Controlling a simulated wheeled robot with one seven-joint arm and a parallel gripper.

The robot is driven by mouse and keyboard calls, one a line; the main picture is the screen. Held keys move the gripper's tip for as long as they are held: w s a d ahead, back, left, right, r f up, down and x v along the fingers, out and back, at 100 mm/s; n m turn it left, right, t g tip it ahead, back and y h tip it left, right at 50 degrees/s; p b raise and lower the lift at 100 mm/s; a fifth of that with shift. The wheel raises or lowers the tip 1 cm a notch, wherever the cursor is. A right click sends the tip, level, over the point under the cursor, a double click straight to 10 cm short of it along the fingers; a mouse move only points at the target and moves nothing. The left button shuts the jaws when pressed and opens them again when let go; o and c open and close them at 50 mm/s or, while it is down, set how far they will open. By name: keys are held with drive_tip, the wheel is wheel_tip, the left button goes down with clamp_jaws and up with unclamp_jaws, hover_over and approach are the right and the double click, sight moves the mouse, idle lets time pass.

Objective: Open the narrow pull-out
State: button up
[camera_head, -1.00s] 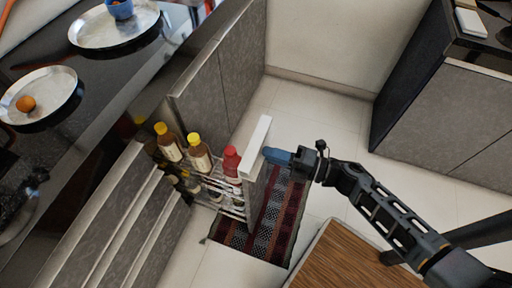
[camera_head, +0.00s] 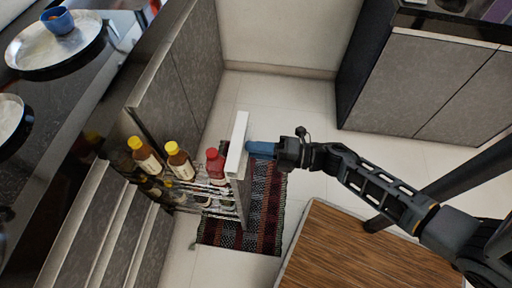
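The narrow pull-out (camera_head: 236,146) stands out from the cabinet row, with its white-topped front panel well clear of the cabinets. Its wire rack (camera_head: 210,203) shows, holding a red-capped bottle (camera_head: 215,167) and two yellow-capped bottles (camera_head: 180,161), with more items on a lower level. My gripper (camera_head: 250,149) is at the outer side of the front panel, with its blue fingers at or touching the panel's upper edge. The panel partly hides the fingertips, so I cannot tell whether they are open or shut.
A striped rug (camera_head: 262,215) lies on the floor under and beside the pull-out. A wooden-topped table (camera_head: 345,255) stands at the lower right. Grey cabinets (camera_head: 420,85) stand at the upper right. Pale tiled floor (camera_head: 285,105) is clear behind the pull-out.

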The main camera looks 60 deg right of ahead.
drive_tip(key=shift+o, duration=0.9)
drive_tip(key=b+v, duration=0.1)
drive_tip(key=v, duration=0.6)
drive_tip(key=shift+s+d, duration=0.15)
drive_tip(key=shift+s, duration=0.2)
drive_tip(key=shift+r, duration=0.1)
